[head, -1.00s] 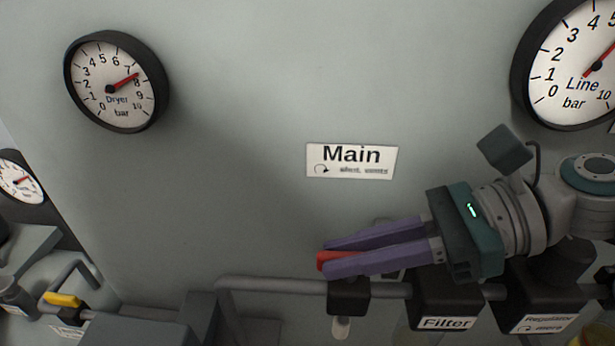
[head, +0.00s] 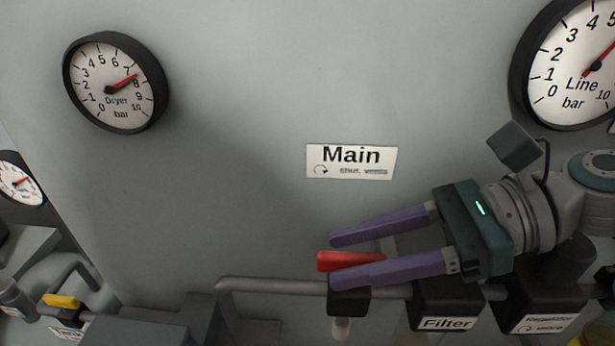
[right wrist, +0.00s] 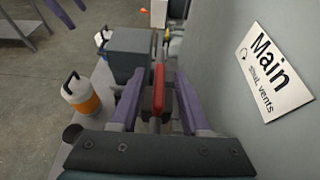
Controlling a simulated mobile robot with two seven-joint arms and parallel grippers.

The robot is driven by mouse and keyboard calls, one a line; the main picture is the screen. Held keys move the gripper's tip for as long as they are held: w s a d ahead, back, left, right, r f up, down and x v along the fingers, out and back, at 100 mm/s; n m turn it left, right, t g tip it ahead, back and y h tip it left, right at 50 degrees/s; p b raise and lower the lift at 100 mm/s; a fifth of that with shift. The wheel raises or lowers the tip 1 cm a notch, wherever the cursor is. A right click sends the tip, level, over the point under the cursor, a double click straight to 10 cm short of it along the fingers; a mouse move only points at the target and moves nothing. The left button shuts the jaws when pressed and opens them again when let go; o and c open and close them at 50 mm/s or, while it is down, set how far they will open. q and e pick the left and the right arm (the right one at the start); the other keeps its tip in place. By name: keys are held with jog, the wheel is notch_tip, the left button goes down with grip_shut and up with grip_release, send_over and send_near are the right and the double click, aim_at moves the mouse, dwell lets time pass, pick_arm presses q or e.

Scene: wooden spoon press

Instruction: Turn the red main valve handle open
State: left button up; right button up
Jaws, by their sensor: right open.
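The red main valve handle (head: 348,260) sits on a black valve body (head: 349,302) on the grey pipe, below the "Main" label. It lies roughly along the pipe in the head view. My right gripper (head: 345,258) is open, with one purple finger above the handle and one at its lower side. In the right wrist view the handle (right wrist: 159,88) stands between the two spread fingers (right wrist: 158,100), with gaps visible on both sides. The handle's far end is partly hidden by the lower finger in the head view. My left gripper does not show in the head view.
The "Main" label (head: 351,161) is on the grey wall panel. The Dryer gauge (head: 115,83) reads near 8, and the Line gauge (head: 572,75) is at upper right. Filter (head: 446,307) and regulator blocks (head: 545,300) sit right of the valve. A yellow handle (head: 62,301) is at lower left.

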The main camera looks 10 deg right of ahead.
jog(key=v, duration=0.9)
jog(key=shift+d+r+b, duration=0.1)
jog(key=shift+b, duration=0.3)
